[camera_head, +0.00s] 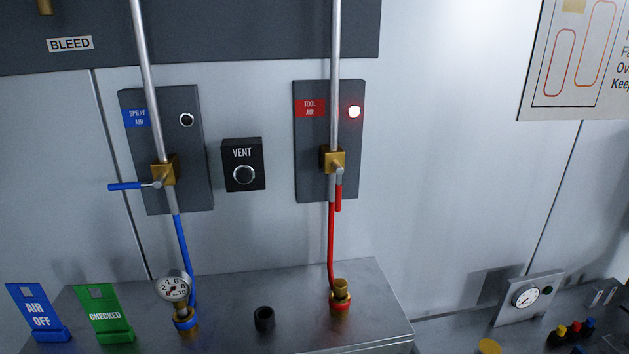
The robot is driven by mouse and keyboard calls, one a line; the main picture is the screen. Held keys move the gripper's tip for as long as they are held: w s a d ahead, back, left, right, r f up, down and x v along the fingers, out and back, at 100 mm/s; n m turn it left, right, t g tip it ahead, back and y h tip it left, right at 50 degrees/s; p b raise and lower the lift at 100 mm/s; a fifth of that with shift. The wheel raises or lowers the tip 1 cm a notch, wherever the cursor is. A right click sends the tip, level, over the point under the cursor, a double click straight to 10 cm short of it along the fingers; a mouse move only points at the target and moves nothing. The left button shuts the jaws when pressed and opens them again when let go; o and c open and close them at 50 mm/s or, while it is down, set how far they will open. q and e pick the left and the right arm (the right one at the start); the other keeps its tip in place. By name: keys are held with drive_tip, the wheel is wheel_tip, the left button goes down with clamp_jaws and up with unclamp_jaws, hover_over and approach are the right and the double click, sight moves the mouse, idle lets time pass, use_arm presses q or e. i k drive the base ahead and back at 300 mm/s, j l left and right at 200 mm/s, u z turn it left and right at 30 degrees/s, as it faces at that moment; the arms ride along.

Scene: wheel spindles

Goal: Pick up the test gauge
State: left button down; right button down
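A small round gauge (173,287) with a white dial and dark needle, which looks like the test gauge, stands upright on the brass fitting with a blue collar (186,319) at the left of the metal bench. A blue hose (182,250) runs down behind it. Another dial gauge (527,295) is set in a grey panel on the lower right. Neither of my grippers is in view.
A red-collared brass fitting (340,298) and a black cup-like part (264,318) stand on the bench (375,320). Blue AIR OFF (36,311) and green CHECKED (103,313) tags stand left. The blue valve handle (126,186) points sideways; the red one (338,198) points down.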

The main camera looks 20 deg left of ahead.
sight(174, 285)
drive_tip(key=u, duration=1)
drive_tip(key=i+j+u, duration=0.2)
drive_tip(key=u, duration=0.2)
drive_tip(key=i+j+u, duration=0.1)
drive_tip(key=i+u, duration=0.7)
drive_tip(key=k+j, duration=0.05)
